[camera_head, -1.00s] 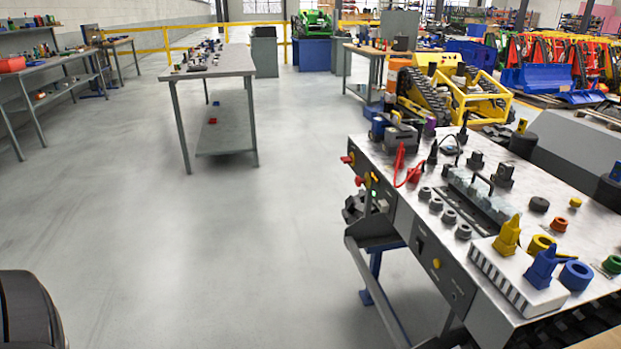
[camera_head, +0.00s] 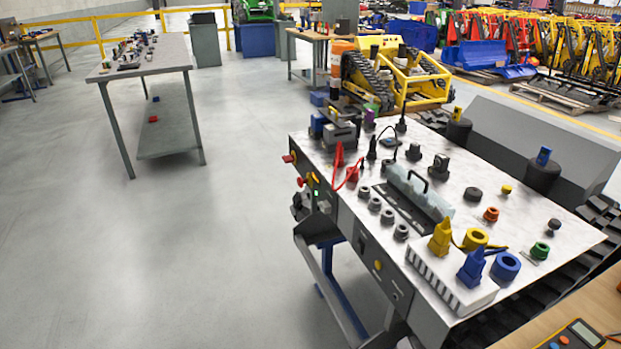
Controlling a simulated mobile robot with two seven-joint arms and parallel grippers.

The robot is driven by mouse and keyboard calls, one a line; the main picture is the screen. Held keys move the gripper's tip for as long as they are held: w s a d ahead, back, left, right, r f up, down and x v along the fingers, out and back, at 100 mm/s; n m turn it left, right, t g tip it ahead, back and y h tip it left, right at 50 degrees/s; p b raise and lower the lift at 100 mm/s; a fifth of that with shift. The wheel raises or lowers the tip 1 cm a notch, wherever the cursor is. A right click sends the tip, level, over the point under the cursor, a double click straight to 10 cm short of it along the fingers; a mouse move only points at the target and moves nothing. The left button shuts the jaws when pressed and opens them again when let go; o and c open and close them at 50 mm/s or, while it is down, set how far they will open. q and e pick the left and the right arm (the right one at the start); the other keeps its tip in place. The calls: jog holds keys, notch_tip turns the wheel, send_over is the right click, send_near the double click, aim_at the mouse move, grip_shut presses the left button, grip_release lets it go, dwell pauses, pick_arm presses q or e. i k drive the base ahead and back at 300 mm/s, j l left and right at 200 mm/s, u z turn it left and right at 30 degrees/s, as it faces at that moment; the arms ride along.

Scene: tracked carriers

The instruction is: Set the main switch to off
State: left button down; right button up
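The control bench (camera_head: 455,188) stands at the right, with a light metal top and a dark front panel facing left. Near the panel's far end are a red knob (camera_head: 289,158), a red and yellow control (camera_head: 313,178) and a small green light (camera_head: 316,193). Nearer along the panel are a black switch (camera_head: 361,240) and a yellow button (camera_head: 378,265). I cannot tell for certain which is the main switch, and its setting is too small to read. Neither of my grippers shows in this view.
A grey workbench (camera_head: 140,70) with small parts stands at the back left. Open floor (camera_head: 150,260) lies left of the control bench. A wooden surface (camera_head: 560,320) with a multimeter (camera_head: 575,338) fills the lower right corner. A yellow tracked machine (camera_head: 395,75) stands behind.

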aim_at(289, 158)
jog(key=i+j, duration=1.85)
jog(key=i, duration=0.25)
jog(key=z, duration=0.4)
jog(key=i+j+z, duration=0.1)
jog(key=z, duration=0.3)
jog(key=j+z, duration=0.1)
jog(key=z, duration=0.3)
jog(key=j+z, duration=0.1)
jog(key=z, duration=0.3)
jog(key=i+j, duration=0.05)
